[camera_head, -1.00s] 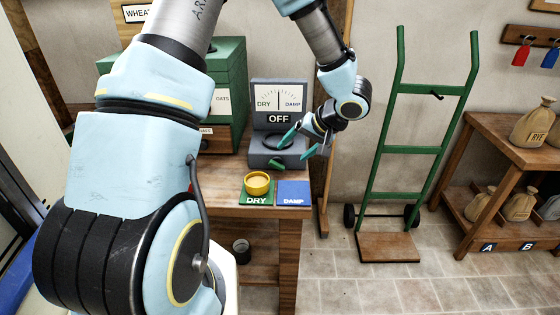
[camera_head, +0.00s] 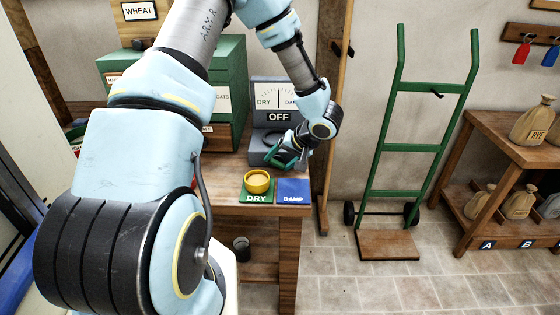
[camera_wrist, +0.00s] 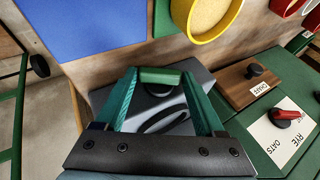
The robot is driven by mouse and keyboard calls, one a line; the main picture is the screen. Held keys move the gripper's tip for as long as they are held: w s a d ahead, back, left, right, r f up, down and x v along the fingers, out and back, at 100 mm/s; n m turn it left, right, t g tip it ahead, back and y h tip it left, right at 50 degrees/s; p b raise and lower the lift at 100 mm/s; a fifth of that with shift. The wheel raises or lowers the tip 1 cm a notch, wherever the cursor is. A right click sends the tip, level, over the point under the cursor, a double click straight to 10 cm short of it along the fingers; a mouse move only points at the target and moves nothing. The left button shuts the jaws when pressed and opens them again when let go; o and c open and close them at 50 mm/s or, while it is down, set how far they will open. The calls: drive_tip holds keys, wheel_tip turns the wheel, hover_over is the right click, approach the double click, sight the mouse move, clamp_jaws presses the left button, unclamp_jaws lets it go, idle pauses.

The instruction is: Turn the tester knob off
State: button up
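The grey tester (camera_head: 258,142) stands on the bench, with a DRY–DAMP dial and a plate (camera_head: 279,116) reading OFF. Its low front is partly hidden by my gripper (camera_head: 287,160). In the wrist view, a short green bar, seemingly the tester knob (camera_wrist: 160,77), lies crosswise between my gripper's (camera_wrist: 160,73) two green fingertips. The fingers stand apart with one at each end of the bar. I cannot tell if they touch it. A black ring (camera_wrist: 165,122) on the tester's grey body shows between the fingers.
A yellow cup (camera_head: 257,182) stands on the green DRY mat (camera_head: 257,198), with the blue DAMP mat (camera_head: 293,192) to its right. A green cabinet (camera_head: 232,70) stands close left of the tester. A wooden post (camera_head: 330,110) and green hand truck (camera_head: 415,150) are at the right.

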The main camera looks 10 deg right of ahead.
drive_tip(key=c, duration=0.9)
drive_tip(key=shift+c, duration=0.2)
drive_tip(key=shift+r+p, duration=0.15)
drive_tip(key=shift+p, duration=0.2)
drive_tip(key=shift+a+r+h+p, duration=0.15)
drive_tip(key=shift+h+p, duration=0.35)
drive_tip(key=shift+p, duration=0.15)
drive_tip(key=shift+a+n+h+p, duration=0.1)
drive_tip(key=shift+n+h+p, duration=0.2)
drive_tip(key=shift+h+p, duration=0.4)
drive_tip(key=shift+w+a+f+g+h, duration=0.15)
drive_tip(key=shift+g+h, duration=0.35)
drive_tip(key=shift+h, duration=0.5)
drive_tip(key=shift+n+h+b, duration=0.3)
drive_tip(key=shift+h+b, duration=0.2)
